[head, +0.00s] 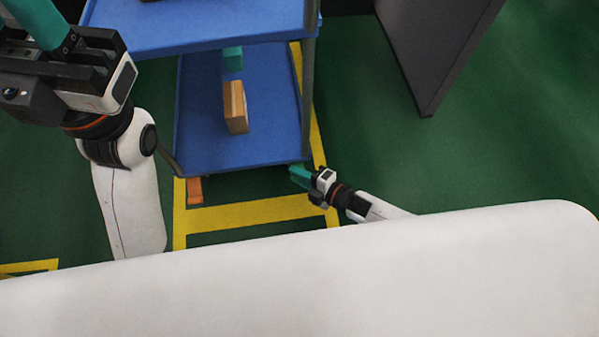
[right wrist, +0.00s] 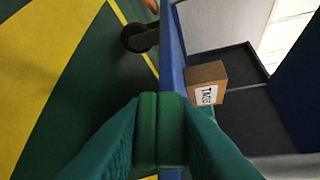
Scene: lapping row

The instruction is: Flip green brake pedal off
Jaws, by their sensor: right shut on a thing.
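My right gripper (head: 297,175) is at the front right corner of the blue cart (head: 240,165), low beside its lower shelf. Its teal fingers are shut on the green brake pedal (right wrist: 148,130), which shows as a dark green piece between the fingertips in the right wrist view. In the head view the pedal is hidden by the fingers, and its tilt cannot be told. An orange pedal (head: 195,190) sticks out at the cart's front left corner. My left gripper (head: 38,22) is at the upper left, partly cut off by the frame, away from both pedals.
A cardboard box (head: 235,107) and a teal item (head: 233,58) stand on the lower shelf. A caster wheel (right wrist: 138,38) is near the right gripper. Yellow lines (head: 250,211) mark the green floor. A dark panel (head: 430,45) stands at the right, with clear floor before it.

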